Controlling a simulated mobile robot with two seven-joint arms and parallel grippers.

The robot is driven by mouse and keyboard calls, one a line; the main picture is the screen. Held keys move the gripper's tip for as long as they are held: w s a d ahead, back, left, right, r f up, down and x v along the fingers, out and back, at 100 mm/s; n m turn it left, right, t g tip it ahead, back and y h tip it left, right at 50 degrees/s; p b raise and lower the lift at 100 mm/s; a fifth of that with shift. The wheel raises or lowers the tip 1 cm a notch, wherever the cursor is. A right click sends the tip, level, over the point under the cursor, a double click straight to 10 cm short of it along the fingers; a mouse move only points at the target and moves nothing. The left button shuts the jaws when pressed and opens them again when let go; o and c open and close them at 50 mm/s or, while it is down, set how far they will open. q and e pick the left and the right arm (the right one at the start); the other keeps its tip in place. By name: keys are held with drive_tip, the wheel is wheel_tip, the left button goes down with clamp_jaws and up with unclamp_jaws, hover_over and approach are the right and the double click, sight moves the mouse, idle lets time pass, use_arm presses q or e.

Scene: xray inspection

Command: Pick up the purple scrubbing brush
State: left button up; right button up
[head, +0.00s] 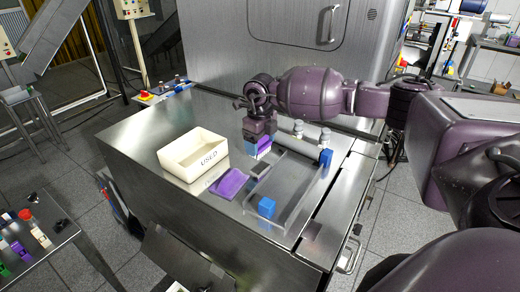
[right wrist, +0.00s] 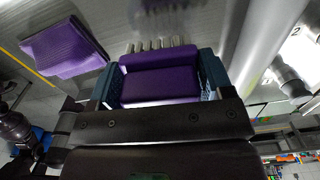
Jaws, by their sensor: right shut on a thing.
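The purple scrubbing brush (right wrist: 160,82) sits between the two fingers of my right gripper (right wrist: 160,88) in the right wrist view. Its pale bristles point away from the palm. In the head view the brush (head: 264,147) shows as a small purple patch under my right gripper (head: 259,143), mostly hidden by the fingers. The gripper is shut on it, over the far left part of the clear tray. I cannot tell for sure how far the brush is above the surface. My left gripper is not in view.
A purple cloth (head: 229,183) lies on the metal table between the white USED bin (head: 183,170) and the clear tray (head: 278,235). Another blue piece (head: 325,157) and pale cylinders are at the right.

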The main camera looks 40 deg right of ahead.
wheel_tip(320, 180, up, 17)
idle(0.4)
